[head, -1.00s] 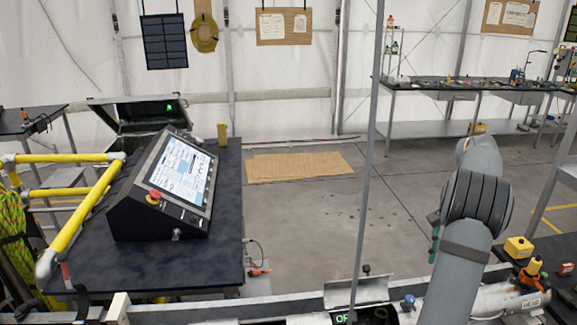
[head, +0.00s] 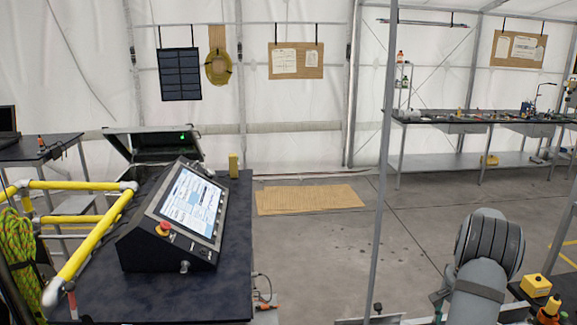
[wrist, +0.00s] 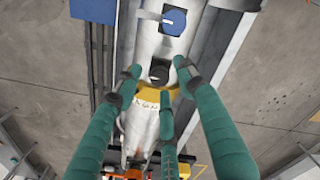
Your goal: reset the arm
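I cannot tell how far the fingertips are from the cylinder. In the head view only a grey part of my arm (head: 487,245) shows at the lower right; the gripper itself is out of that view.
A dark table at the left bears a control console (head: 175,220) with a lit screen and a red button. Yellow rails (head: 90,235) stand beside it. A thin grey pole (head: 382,170) rises near the middle. A long workbench (head: 470,120) stands at the back right. The middle floor is open.

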